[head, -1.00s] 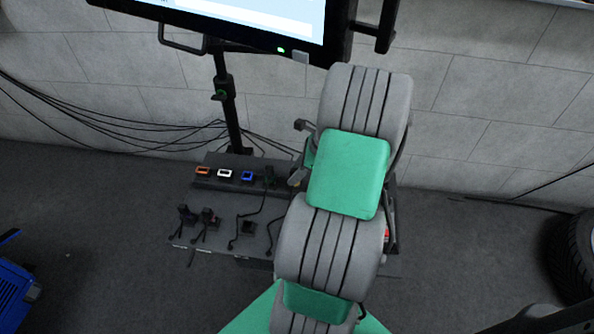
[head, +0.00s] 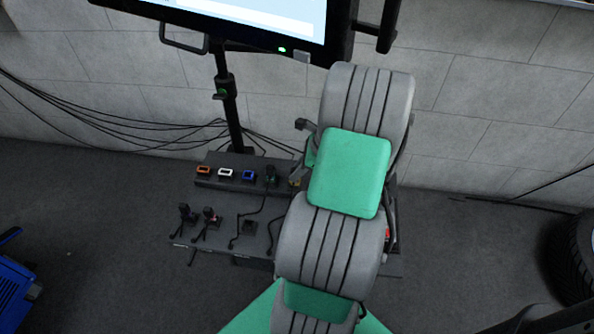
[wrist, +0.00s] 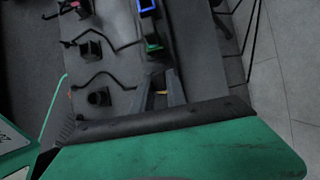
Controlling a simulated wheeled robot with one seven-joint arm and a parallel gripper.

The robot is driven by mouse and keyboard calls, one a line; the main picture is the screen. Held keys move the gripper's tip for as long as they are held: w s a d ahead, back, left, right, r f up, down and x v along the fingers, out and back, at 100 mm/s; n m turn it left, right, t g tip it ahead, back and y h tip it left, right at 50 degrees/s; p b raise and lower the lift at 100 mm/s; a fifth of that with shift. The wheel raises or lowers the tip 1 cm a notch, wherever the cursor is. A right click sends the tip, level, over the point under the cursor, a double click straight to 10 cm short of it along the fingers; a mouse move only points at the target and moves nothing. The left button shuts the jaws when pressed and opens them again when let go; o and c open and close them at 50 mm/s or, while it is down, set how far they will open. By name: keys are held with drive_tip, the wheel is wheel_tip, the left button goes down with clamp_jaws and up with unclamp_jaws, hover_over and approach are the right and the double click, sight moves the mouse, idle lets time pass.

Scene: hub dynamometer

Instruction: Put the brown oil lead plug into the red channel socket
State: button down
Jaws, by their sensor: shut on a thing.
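My gripper (wrist: 162,96) shows in the wrist view beyond my green arm cover, low over the socket row. Its two grey fingers are drawn in on something I cannot see clearly. A black lead runs to the fingers from beside an empty-looking holder (wrist: 97,97), so the held thing looks like the brown oil lead plug, itself hidden. A yellow patch shows between the fingers, probably a yellow socket (head: 295,182), also seen beside my arm in the head view. I cannot make out the red channel socket; my arm covers the row's right end in the head view.
The row has orange (head: 204,170), white (head: 226,173) and blue (head: 249,175) sockets, then a green one with a plug in it (head: 271,174). Plugs (head: 187,212) stand in holders along the front with loose leads. A monitor post (head: 232,110) stands behind.

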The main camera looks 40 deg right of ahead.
drive_tip(key=shift+r+p, duration=2.15)
drive_tip(key=shift+p, duration=0.45)
drive_tip(key=s+a+p, duration=0.4)
drive_tip(key=s+a, duration=0.1)
drive_tip(key=a, duration=0.1)
drive_tip(key=shift+a, duration=0.2)
drive_tip(key=s+d+p, duration=0.2)
drive_tip(key=s+d, duration=0.2)
drive_tip(key=s, duration=0.2)
drive_tip(key=shift+d, duration=0.3)
drive_tip(key=shift+w+d, duration=0.1)
drive_tip(key=shift+w, duration=0.05)
